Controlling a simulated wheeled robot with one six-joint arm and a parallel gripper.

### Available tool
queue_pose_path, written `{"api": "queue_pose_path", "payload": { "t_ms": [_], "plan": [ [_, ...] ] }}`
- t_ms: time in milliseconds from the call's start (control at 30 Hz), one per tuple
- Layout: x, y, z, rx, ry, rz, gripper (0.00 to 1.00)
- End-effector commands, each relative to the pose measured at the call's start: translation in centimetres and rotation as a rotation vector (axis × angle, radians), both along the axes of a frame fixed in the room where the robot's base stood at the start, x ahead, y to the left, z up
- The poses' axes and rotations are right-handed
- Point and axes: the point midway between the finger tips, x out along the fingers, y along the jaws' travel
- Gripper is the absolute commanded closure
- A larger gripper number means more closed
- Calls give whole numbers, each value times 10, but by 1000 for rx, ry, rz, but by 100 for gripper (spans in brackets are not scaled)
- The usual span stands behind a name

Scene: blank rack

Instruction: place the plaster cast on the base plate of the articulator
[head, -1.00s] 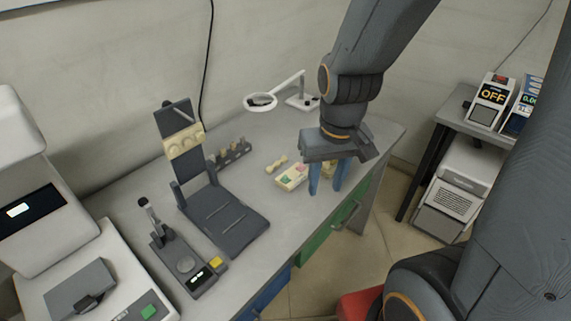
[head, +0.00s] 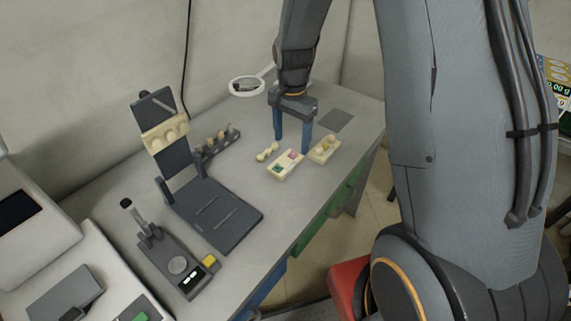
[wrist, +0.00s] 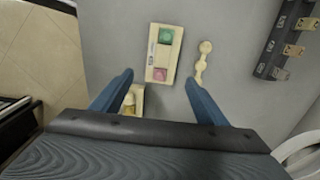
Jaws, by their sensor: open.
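The plaster cast, a cream block with rounded bumps (head: 324,150), sits on the bench near its front edge. In the wrist view, the cast (wrist: 137,100) is partly hidden by the left finger and the gripper body. My gripper (head: 292,145) is open and empty, pointing down above the bench, behind and left of the cast. The articulator's dark base plate (head: 225,222) lies flat further left, its top bare. Its tilted upright plate (head: 172,162) carries another cream piece with bumps (head: 165,135).
A cream tray with green and pink blocks (head: 285,165) lies between cast and base plate; a dumbbell-shaped piece (head: 267,152) is beside it. A dark rack (head: 217,142), magnifier ring (head: 246,86) and dark square (head: 336,120) stand behind. A gauge-like device (head: 178,265) is front left.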

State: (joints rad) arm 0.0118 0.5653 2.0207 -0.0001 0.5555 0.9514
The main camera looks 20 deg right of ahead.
Motion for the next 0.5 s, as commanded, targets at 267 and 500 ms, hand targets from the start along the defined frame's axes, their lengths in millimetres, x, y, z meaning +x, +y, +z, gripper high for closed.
{"api": "queue_pose_path", "payload": {
  "t_ms": [267, 500],
  "plan": [
    [-1, 1, -22, 0, 4, 2, 33],
    [0, 2, -50, 0, 2, 3, 33]
  ]
}}
